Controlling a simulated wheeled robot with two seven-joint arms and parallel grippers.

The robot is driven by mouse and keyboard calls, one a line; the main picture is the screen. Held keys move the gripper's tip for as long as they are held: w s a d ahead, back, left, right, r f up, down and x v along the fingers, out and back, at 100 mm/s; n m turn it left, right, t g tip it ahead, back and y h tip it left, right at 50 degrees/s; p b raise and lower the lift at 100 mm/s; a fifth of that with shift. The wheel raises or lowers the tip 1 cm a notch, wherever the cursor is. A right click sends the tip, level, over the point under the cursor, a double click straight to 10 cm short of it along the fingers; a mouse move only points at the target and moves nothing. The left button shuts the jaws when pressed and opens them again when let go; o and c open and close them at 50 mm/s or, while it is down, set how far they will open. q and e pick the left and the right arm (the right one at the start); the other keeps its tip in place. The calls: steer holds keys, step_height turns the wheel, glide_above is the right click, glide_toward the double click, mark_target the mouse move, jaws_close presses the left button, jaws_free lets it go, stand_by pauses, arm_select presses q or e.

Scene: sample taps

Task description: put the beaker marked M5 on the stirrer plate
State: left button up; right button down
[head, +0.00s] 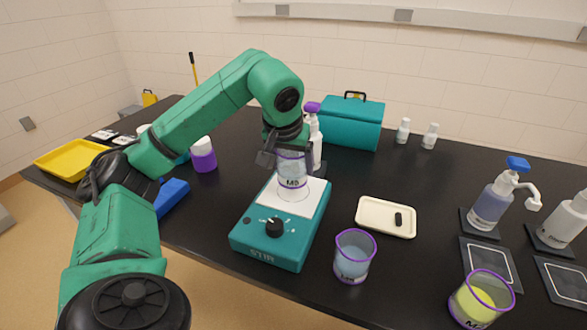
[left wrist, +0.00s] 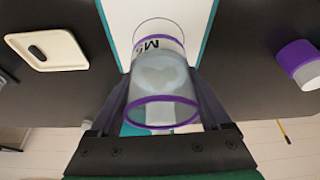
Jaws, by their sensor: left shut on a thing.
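The clear beaker marked M5 (head: 292,188) is upright over the white top of the teal stirrer plate (head: 255,243). Its base looks at or very near the white top; I cannot tell whether it touches. My left gripper (head: 284,157) is shut on the beaker near its upper part. In the left wrist view the beaker (left wrist: 160,75) sits between the two fingers, its purple rim near the camera and part of its label showing. The white plate top (left wrist: 190,15) lies behind it. My right gripper is not in view.
A beaker with pale blue liquid (head: 352,262) stands right of the stirrer's front, and one with yellow liquid (head: 478,300) at the front right. A cream tray (head: 375,222) holds a small black bar. A teal box (head: 350,125) and a purple-topped bottle (head: 314,140) stand behind.

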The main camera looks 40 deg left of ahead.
mark_target(293, 174)
arm_select(q)
steer(key=shift+w+a, duration=0.2)
steer(key=shift+w, duration=0.15)
step_height(293, 174, down, 3)
steer(key=shift+f, duration=0.25)
steer(key=shift+f, duration=0.1)
steer(key=o, duration=1.3)
steer(key=shift+r, duration=0.2)
steer(key=p+v, duration=0.2)
steer(key=v, duration=1)
steer(key=shift+s+d+f, duration=0.1)
steer(key=shift+s, duration=0.05)
